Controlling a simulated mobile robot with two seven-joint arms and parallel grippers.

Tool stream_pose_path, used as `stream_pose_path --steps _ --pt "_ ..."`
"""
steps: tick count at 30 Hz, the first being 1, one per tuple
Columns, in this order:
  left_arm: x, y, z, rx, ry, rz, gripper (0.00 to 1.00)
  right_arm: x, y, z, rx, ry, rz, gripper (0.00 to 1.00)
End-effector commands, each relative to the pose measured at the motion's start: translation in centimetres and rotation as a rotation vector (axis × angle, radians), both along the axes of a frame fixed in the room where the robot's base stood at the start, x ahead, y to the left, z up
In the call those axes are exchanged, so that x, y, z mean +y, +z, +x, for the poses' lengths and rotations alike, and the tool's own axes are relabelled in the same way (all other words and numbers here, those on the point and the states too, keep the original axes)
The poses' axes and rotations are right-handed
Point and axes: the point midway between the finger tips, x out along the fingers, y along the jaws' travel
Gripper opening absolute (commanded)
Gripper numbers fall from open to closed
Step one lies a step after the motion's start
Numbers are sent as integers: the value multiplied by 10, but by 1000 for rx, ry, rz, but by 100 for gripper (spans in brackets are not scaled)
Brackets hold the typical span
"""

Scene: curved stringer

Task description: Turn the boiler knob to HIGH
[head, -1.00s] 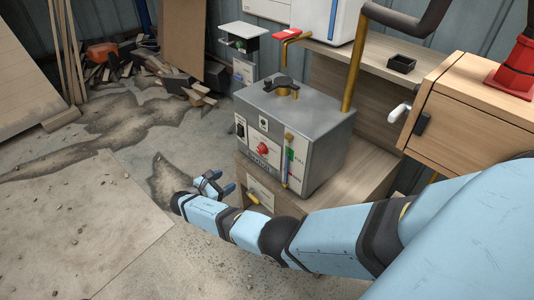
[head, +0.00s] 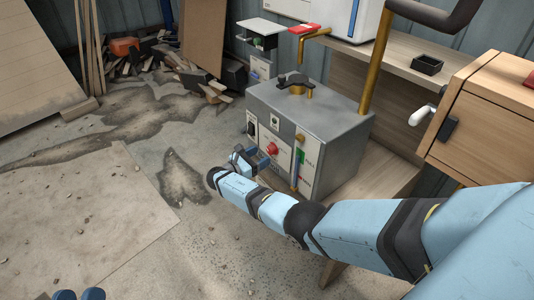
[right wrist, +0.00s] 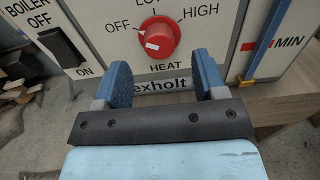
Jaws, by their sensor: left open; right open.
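The boiler (head: 310,125) is a grey metal box with a white front panel. Its red heat knob (head: 272,148) also shows in the right wrist view (right wrist: 160,38), with OFF at its left and HIGH at its right. The knob's white pointer mark faces left, toward OFF. My right gripper (head: 254,160) is open and empty at the front panel. In the right wrist view its blue fingertips (right wrist: 161,72) are spread below and to either side of the knob, not closed on it.
A black boiler switch (right wrist: 62,46) is left of the knob. A red-marked MIN gauge (right wrist: 268,43) is at its right. A wooden cabinet (head: 480,130) with a white handle stands at the right. The floor (head: 200,240) in front is mostly clear.

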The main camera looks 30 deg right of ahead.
Motion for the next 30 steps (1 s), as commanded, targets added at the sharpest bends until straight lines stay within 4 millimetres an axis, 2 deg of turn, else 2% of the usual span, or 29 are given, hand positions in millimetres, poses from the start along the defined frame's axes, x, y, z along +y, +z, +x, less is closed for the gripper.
stream_pose_path --steps 1,6,18,19,20,25,30 --pt "0 -3 0 6 -1 3 43 -10 -1 0 0 -1 -1 65" --pt "-1 -8 1 18 -5 7 43 -31 -1 2 0 0 0 65" --pt "-1 -10 1 30 -7 13 43 -39 0 3 -1 1 0 65" --pt "-1 -9 1 29 -7 12 43 -39 0 3 0 1 0 63" --pt "-1 -9 1 29 -7 13 43 -39 0 3 0 1 0 56" --pt "-1 -8 1 26 -7 13 43 -39 0 3 0 1 0 17" --pt "0 -9 1 26 -6 12 43 -39 0 3 -3 1 0 16"
